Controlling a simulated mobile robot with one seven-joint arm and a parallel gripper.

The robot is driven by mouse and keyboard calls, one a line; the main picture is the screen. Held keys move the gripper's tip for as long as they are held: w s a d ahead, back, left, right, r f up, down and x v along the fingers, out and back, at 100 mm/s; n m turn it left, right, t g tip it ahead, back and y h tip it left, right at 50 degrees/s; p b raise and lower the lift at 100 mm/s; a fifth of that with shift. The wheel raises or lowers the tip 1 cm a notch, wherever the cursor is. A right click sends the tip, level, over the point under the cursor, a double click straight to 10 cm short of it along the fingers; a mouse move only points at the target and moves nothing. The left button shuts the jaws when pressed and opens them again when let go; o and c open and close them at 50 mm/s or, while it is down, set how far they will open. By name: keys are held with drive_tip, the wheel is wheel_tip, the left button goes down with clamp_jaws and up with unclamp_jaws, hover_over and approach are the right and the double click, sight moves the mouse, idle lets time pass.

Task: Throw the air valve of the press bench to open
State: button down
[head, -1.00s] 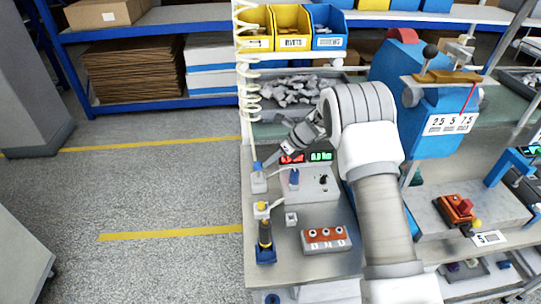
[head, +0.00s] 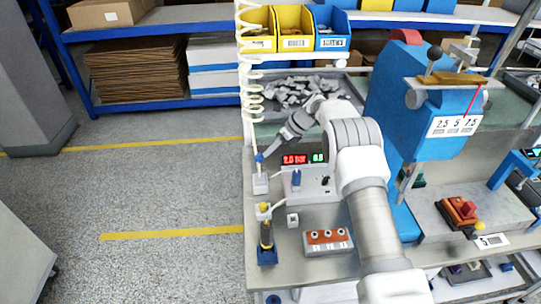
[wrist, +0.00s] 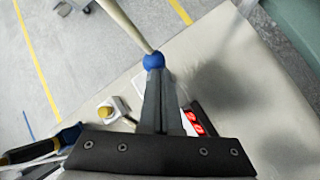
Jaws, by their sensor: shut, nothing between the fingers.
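The apparent air valve is a pale block (head: 260,184) at the bench's left edge. A blue ball knob (head: 259,157) stands above it, close to a cream coiled hose. My gripper (head: 268,154) is shut and empty, reaching in from the right with its tips right at the knob. In the wrist view the blue knob (wrist: 153,61) lies just beyond the shut fingertips (wrist: 156,73); I cannot tell whether they touch. The pressure box (head: 318,190) beside the valve shows a red reading of about 2.0 bar and a partly covered green reading.
The blue press (head: 435,115) is to the right of my arm. A tray of grey parts (head: 300,92) is behind. Floor to the left is clear.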

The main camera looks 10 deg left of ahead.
drive_tip(key=shift+w, duration=0.2)
drive_tip(key=shift+r, duration=0.1)
idle(0.5)
drive_tip(key=v, duration=0.8)
drive_tip(key=shift+a+r, duration=0.15)
drive_tip(key=shift+r, duration=0.2)
idle(0.5)
